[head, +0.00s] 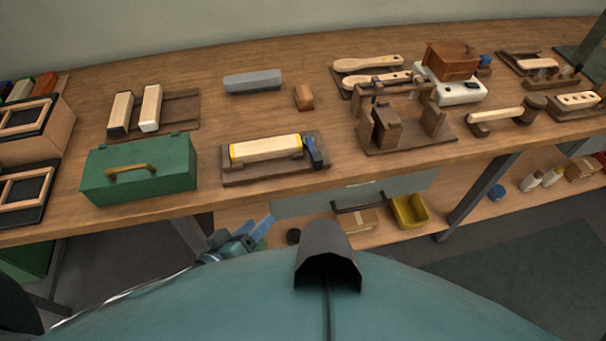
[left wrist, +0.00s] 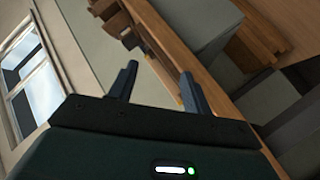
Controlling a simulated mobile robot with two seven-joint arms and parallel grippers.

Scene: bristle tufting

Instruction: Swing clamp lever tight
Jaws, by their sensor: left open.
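The clamp fixture (head: 240,177) is a dark wooden base near the bench's front edge. A pale block (head: 265,148) with yellow ends lies in it. The clamp lever (head: 314,152), dark with a blue part, stands at the right end of the block. Whether it presses on the block I cannot tell. My left gripper (head: 262,230) is below and in front of the bench edge, apart from the fixture. In the left wrist view, its two fingers (left wrist: 157,88) are spread with nothing between them. My right gripper is not in view.
A green box (head: 140,170) with a brass handle stands left of the fixture. A wooden stand (head: 405,130) is to the right. A drawer (head: 350,195) hangs under the bench.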

